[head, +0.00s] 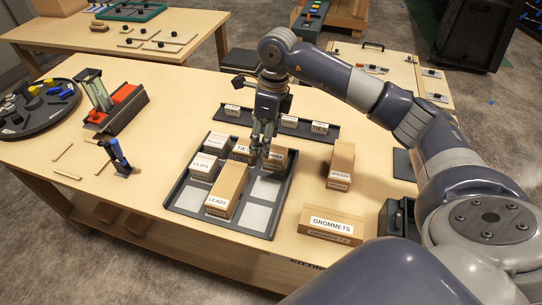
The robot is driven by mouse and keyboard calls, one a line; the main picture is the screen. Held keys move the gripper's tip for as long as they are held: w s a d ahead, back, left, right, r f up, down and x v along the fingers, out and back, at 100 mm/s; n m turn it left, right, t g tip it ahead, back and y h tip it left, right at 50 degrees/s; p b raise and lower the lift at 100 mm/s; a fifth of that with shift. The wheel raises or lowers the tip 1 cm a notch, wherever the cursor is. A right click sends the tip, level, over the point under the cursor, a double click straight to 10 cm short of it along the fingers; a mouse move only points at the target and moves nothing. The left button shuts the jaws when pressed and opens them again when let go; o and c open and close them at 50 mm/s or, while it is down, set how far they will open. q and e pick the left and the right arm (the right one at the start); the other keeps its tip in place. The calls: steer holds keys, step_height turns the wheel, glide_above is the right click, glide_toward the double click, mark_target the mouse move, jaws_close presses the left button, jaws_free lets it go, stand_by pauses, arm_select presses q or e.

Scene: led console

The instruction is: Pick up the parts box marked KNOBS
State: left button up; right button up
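My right gripper (262,150) points down over the back of a dark divided tray (176,196) on the wooden table. A small cardboard box (277,160) stands just beside its fingertips, its label partly covered and not readable in full. I cannot read KNOBS on any label. Other boxes in the tray are CLIPS (204,166), LEADS (224,190), TIE (241,149) and one at the back left (215,145) with a small label. Whether the fingers touch or hold anything is unclear. My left gripper is out of view.
A GROMMETS box (333,226) and a tall box (341,163) stand right of the tray. A dark rack (232,117) with small labelled boxes lies behind it. A red-and-black fixture (122,107), a blue clamp (117,155) and a round dark tray (40,130) are at left.

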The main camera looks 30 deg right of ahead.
mark_target(275, 153)
steer(key=d, duration=0.1)
steer(key=d+h, duration=0.1)
steer(key=d, duration=0.1)
steer(key=shift+d+r+h, duration=0.25)
steer(key=shift+d+h, duration=0.05)
steer(key=shift+d, duration=0.1)
steer(key=shift+m, duration=0.3)
step_height(275, 153, down, 5)
steer(key=shift+s+d+r+p, duration=0.1)
steer(key=shift+r+p, duration=0.1)
steer(key=shift+p, duration=0.3)
steer(key=f, duration=0.1)
steer(key=f+p, duration=0.1)
steer(key=f, duration=0.1)
steer(key=f+p, duration=0.1)
steer(key=shift+w+f, duration=0.35)
steer(key=shift+f, duration=0.5)
steer(key=c, duration=0.9)
